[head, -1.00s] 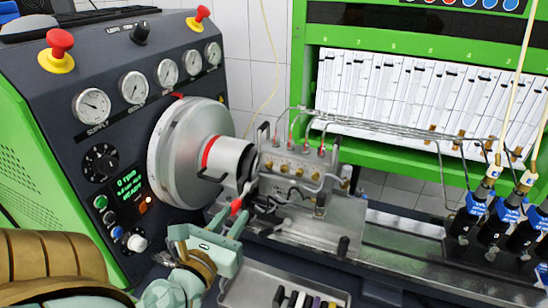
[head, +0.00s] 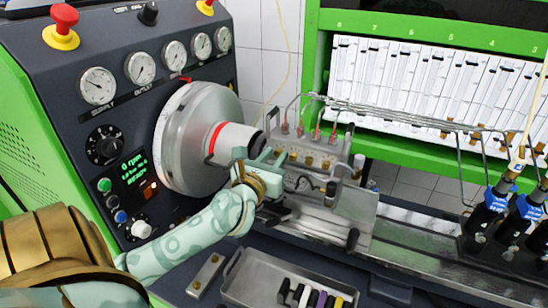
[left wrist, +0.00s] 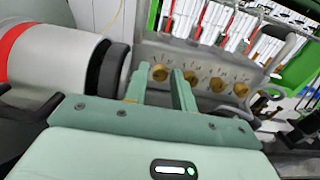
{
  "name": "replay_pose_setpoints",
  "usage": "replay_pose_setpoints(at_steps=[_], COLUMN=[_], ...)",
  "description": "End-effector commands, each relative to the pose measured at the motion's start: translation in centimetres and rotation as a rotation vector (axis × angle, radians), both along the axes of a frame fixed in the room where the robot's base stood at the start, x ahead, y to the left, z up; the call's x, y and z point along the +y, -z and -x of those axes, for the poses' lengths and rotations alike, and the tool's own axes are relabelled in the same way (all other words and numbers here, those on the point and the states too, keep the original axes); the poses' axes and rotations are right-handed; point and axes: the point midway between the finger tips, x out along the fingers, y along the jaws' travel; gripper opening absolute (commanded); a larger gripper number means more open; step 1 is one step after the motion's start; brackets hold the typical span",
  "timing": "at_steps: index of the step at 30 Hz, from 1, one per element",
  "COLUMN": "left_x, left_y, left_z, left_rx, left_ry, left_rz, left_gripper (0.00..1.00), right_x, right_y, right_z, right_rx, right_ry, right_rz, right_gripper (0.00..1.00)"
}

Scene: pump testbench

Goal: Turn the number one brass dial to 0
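A row of several brass dials sits on the front of a metal pump block (head: 345,172). In the left wrist view the leftmost brass dial (left wrist: 160,72) shows between the fingertips of my left gripper (left wrist: 159,68). A second dial (left wrist: 190,77) is just right of the right finger. The fingers are apart and look empty; I cannot tell whether they touch the dial. In the head view my left gripper (head: 262,163) is at the left end of the block, partly covering it. The dial numbers are too small to read. My right gripper is out of view.
A large silver flywheel (head: 185,140) and a dark-ended coupling (head: 232,142) stand close left of the left gripper. Thin metal pipes (head: 400,115) run above the block. A grey tray (head: 245,285) with several coloured pieces lies in front. Blue-and-black injectors (head: 487,215) stand at right.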

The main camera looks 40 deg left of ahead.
Motion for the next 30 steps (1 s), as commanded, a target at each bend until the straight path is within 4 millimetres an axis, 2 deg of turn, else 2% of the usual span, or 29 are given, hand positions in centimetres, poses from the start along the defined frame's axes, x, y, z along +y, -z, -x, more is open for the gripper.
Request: replay_pose_setpoints(at_steps=[8, 11, 22, 30], left_x=[0.0, 0.0, 0.0, 0.0], left_y=[0.0, 0.0, -0.1, -0.4], left_z=[-0.2, -0.2, -0.2, -0.1], left_rx=[-0.001, 0.0, 0.011, 0.058], left_ry=[0.001, 0.001, 0.001, 0.0], left_rz=[0.0, 0.0, -0.031, -0.176], left_gripper=[0.26, 0.01, 0.0, 0.0], right_x=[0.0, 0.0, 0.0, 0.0], right_y=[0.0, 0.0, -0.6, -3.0], right_z=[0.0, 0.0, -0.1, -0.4], right_rx=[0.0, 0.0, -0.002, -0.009], right_ry=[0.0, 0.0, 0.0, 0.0], right_rz=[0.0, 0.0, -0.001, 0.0], right_gripper=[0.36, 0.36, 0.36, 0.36])
